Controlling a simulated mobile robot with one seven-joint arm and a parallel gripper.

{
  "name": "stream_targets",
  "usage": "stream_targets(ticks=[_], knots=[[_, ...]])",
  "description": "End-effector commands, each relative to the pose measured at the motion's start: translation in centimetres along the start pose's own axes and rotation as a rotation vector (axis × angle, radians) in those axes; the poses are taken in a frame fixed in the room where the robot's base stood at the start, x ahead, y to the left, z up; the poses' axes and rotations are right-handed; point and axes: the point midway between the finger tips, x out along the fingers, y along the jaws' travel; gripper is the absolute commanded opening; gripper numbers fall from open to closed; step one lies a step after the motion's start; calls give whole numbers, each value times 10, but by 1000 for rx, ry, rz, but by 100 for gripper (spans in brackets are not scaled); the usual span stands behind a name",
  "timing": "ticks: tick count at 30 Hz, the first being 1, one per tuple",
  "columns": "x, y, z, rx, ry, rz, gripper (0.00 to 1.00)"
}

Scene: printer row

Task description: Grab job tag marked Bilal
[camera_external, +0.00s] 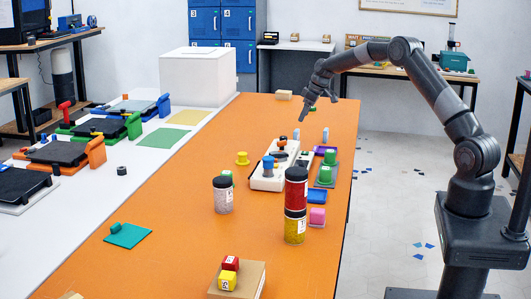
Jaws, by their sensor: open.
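Several small coloured pieces that may be job tags lie on the orange table (180,250), but no lettering on them is readable, so I cannot tell which is marked Bilal. A pink piece (317,216), a blue piece (317,196) and a green-topped piece (325,176) lie along the right edge. My gripper (303,118) is open and empty, above the far half of the table, pointing down. It is apart from the pieces.
A white board with knobs (268,178) lies mid-table. Tall jars (296,192) and a shorter jar (223,194) stand in front. A cardboard box (240,284) holds red and yellow cubes. Printers (58,153) line the left. The front middle of the table is clear.

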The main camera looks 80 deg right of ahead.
Motion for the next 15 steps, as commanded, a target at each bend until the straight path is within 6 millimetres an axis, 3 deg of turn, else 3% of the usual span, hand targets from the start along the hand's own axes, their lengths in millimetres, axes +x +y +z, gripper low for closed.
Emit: stream_targets(ticks=[6, 15], knots=[[35, -2, 1, -1, -3, -3, 69], [62, -3, 2, 0, -2, -2, 69]])
